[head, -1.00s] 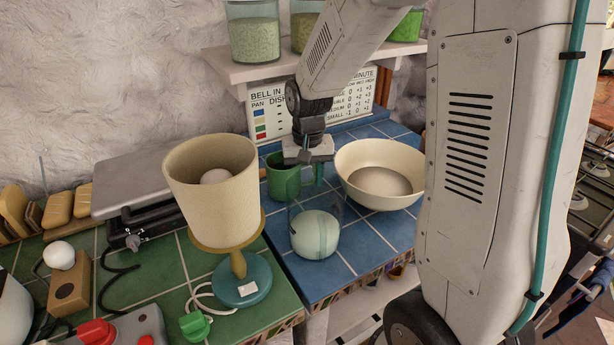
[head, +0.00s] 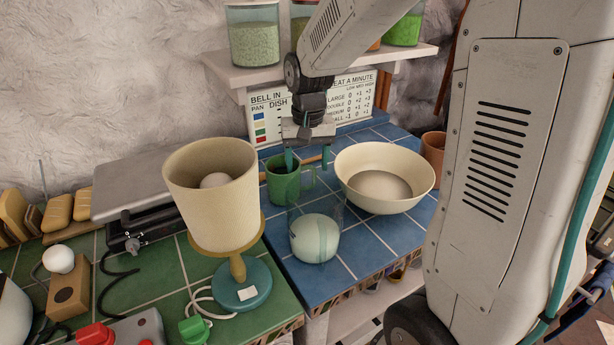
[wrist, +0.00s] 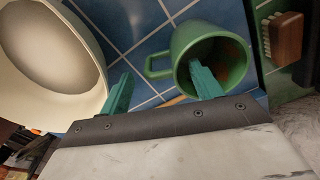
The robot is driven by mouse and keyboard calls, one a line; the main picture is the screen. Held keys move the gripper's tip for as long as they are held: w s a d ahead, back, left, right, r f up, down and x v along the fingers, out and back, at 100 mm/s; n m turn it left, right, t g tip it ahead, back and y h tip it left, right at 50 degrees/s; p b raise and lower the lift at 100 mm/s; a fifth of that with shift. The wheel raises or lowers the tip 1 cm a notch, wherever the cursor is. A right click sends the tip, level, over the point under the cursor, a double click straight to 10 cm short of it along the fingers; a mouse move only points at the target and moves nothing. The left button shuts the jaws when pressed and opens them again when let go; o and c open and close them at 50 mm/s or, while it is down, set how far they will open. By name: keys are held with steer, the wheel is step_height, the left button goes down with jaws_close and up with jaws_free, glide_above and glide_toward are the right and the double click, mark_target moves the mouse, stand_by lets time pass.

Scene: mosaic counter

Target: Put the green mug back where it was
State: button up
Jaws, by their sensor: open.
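The green mug (head: 279,187) stands upright on the blue tiles, left of the cream bowl (head: 398,201). Its handle points right in the head view. My gripper (head: 307,160) is open and empty, pointing down at the mug, its teal fingers spread. In the wrist view the mug (wrist: 183,45) shows its open top, with the handle on the left. One finger of my gripper (wrist: 161,85) overlaps the mug's opening; the other is beyond the handle, near the bowl. I cannot tell whether the first finger is inside the mug or only above it.
A clear glass container with a pale content (head: 316,238) stands just in front of the mug. A lamp (head: 212,195) stands to the left. A terracotta cup (head: 433,149) is beyond the bowl. A shelf with jars (head: 300,68) hangs above.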

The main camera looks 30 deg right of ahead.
step_height(320, 180, up, 6)
steer(key=shift+s+r, duration=0.1)
steer(key=shift+r, duration=0.05)
steer(key=s+a+r+n, duration=0.1)
steer(key=s+a+n, duration=0.1)
steer(key=s, duration=1)
steer(key=s+a+r+n+t, duration=0.1)
steer(key=s+a+r+n, duration=0.1)
steer(key=s, duration=1.1)
steer(key=shift+a+r, duration=0.15)
steer(key=shift+a, duration=0.2)
steer(key=shift+w, duration=0.1)
